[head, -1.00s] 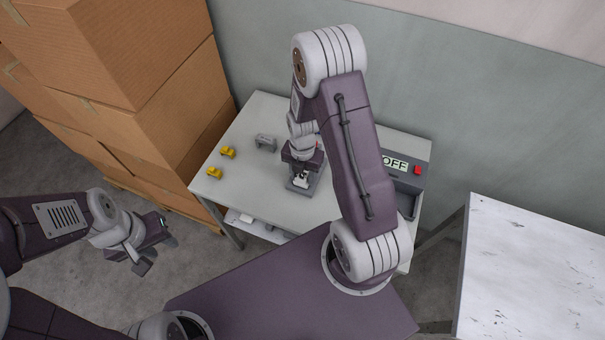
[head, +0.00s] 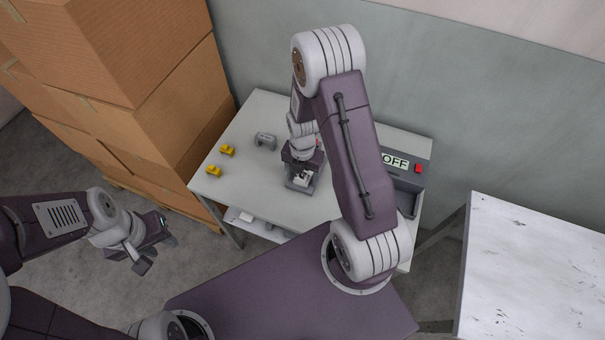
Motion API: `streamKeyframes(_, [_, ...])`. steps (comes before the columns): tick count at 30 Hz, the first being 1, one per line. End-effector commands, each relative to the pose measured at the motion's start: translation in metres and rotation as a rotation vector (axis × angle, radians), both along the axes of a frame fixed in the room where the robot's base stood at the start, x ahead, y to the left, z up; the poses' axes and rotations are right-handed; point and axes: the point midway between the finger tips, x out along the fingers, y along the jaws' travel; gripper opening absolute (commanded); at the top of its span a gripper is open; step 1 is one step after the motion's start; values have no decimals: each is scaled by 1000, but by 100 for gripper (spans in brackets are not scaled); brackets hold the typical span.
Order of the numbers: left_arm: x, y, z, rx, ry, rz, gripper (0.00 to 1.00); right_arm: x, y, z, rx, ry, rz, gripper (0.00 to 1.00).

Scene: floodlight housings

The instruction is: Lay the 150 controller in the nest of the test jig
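My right gripper (head: 301,172) points down over the middle of the table, at a small grey block with a white piece (head: 302,181) on it. The gripper body covers much of both, so I cannot tell whether its fingers hold the piece. No 150 marking is readable, so I cannot tell which thing is the controller. A grey unit with an OFF display (head: 395,162) and a red button stands at the table's right, partly behind my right arm; whether it belongs to the test jig is unclear. My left gripper (head: 152,249) is open and empty, off the table at the left.
Two yellow pieces (head: 227,151) and a grey bracket-like piece (head: 265,141) lie on the table's left part. Stacked cardboard boxes (head: 150,90) stand at the left. Another white-topped table (head: 535,270) is at the right. The pale table (head: 255,190) has bare room at front left.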

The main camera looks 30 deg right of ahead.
Motion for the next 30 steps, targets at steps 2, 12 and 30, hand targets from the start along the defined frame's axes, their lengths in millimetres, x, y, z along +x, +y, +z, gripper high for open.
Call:
streamKeyframes(2, [0, 0, 0, 0, 0, 0, 36, 0, 0, 0, 0, 0, 0, 68])
streamKeyframes(12, [0, 0, 2, 0, 0, 0, 36, 1, 0, 18, 0, -4, 0, 68])
streamKeyframes(30, [0, 0, 6, 0, 0, 0, 36, 0, 0, 91, 0, 0, 0, 68])
